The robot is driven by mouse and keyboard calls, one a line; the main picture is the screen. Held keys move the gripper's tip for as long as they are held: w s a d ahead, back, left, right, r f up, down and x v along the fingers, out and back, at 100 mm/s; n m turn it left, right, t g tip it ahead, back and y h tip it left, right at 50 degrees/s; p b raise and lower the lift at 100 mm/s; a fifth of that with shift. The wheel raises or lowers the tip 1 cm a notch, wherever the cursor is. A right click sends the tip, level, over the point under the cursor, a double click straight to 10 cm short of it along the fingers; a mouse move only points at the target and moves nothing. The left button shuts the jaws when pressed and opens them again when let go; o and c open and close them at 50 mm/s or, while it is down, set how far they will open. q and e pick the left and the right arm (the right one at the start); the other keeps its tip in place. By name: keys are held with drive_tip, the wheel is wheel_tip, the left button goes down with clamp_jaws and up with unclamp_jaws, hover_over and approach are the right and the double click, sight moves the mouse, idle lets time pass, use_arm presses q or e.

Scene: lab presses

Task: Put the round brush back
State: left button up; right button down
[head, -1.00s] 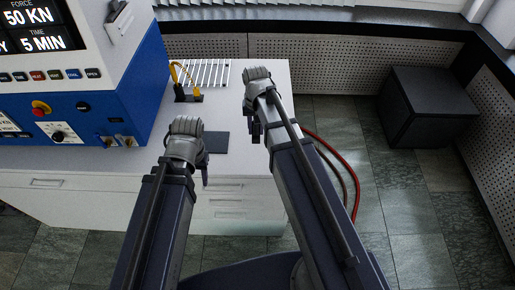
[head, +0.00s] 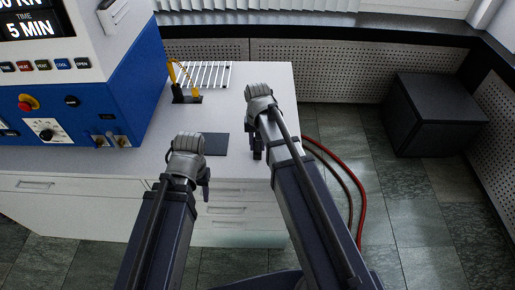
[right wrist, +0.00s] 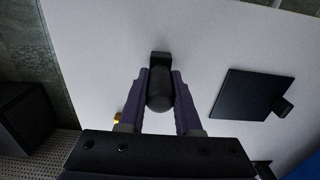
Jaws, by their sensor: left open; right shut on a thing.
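My right gripper (right wrist: 160,95) is shut on a dark, rounded thing, seemingly the round brush (right wrist: 160,88). A small black block shows just beyond it, above the fingertips in the right wrist view. In the head view my right gripper (head: 257,150) is over the right end of the white bench, and the brush is hard to make out. My left gripper (head: 204,188) is open and empty near the bench's front edge. A black stand (head: 187,99) with upright yellow parts is farther back on the bench; its slots are too small to tell.
A dark flat mat (head: 216,144) lies on the white bench (head: 250,80) between the grippers. A white slatted rack (head: 208,73) is at the back. A blue and white press (head: 95,75) stands left. Red hoses (head: 350,175) and a dark box (head: 433,115) are right.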

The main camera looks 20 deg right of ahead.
drive_tip(key=shift+r, duration=0.1)
drive_tip(key=shift+f, duration=0.25)
drive_tip(key=c, duration=0.6)
unclamp_jaws()
drive_tip(key=shift+r, duration=0.1)
wheel_tip(320, 180, up, 12)
drive_tip(key=p, duration=1.2)
drive_tip(key=shift+r, duration=0.2)
drive_tip(key=s+a+n+h, duration=0.1)
drive_tip(key=s+a+n, duration=0.6)
drive_tip(key=s+a, duration=0.3)
drive_tip(key=s, duration=0.4)
drive_tip(key=shift+s+a, duration=0.15)
drive_tip(key=shift+a, duration=0.1)
